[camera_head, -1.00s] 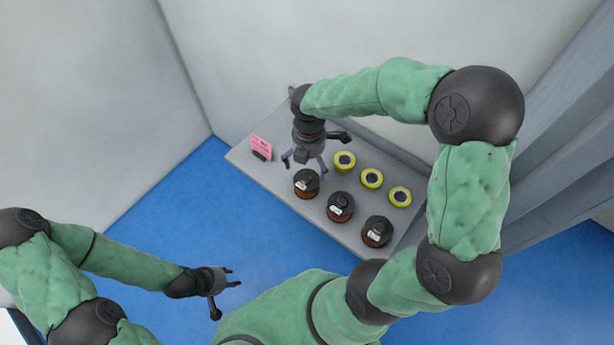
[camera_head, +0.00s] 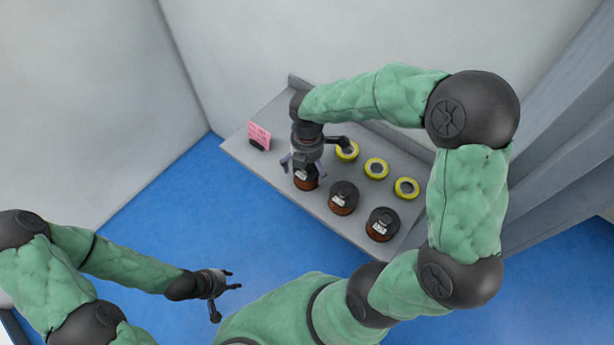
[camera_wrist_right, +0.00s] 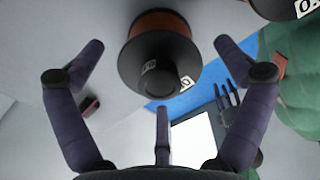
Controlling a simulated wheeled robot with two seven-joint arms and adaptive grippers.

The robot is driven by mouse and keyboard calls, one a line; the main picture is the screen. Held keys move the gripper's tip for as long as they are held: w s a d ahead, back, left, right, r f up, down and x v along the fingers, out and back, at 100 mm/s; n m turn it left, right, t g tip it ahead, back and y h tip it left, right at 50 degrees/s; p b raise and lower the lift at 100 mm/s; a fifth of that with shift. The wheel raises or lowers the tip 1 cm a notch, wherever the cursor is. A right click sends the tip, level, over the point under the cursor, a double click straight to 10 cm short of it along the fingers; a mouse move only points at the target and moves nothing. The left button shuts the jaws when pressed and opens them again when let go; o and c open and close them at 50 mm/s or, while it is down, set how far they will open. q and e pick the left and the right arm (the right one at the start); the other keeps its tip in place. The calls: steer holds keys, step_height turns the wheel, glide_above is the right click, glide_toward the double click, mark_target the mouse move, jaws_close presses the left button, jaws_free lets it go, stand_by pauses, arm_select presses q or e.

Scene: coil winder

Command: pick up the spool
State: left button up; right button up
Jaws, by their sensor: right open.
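Three dark spools with copper-brown windings stand in a row along the front of the grey table. My right gripper (camera_head: 304,164) is over the leftmost spool (camera_head: 306,184) and partly hides it. In the right wrist view this spool (camera_wrist_right: 160,60) lies ahead, between the spread fingers of the right gripper (camera_wrist_right: 160,95), which is open. I cannot tell whether any finger touches it. The middle spool (camera_head: 343,198) and the right spool (camera_head: 382,225) stand clear. My left gripper (camera_head: 232,286) is over the blue floor, away from the table, with its fingers apart and empty.
Several yellow rings with dark centres, one of them here (camera_head: 376,168), lie in a row behind the spools. The grey table (camera_head: 245,157) backs against a pale wall.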

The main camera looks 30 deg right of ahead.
steer(key=shift+f+b, duration=1)
steer(key=shift+f, duration=0.4)
steer(key=shift+r, duration=0.1)
steer(key=c, duration=1.7)
steer(key=shift+r, duration=0.1)
step_height(320, 180, up, 10)
steer(key=p, duration=0.9)
steer(key=shift+w+a, duration=0.1)
steer(key=shift+w, duration=0.05)
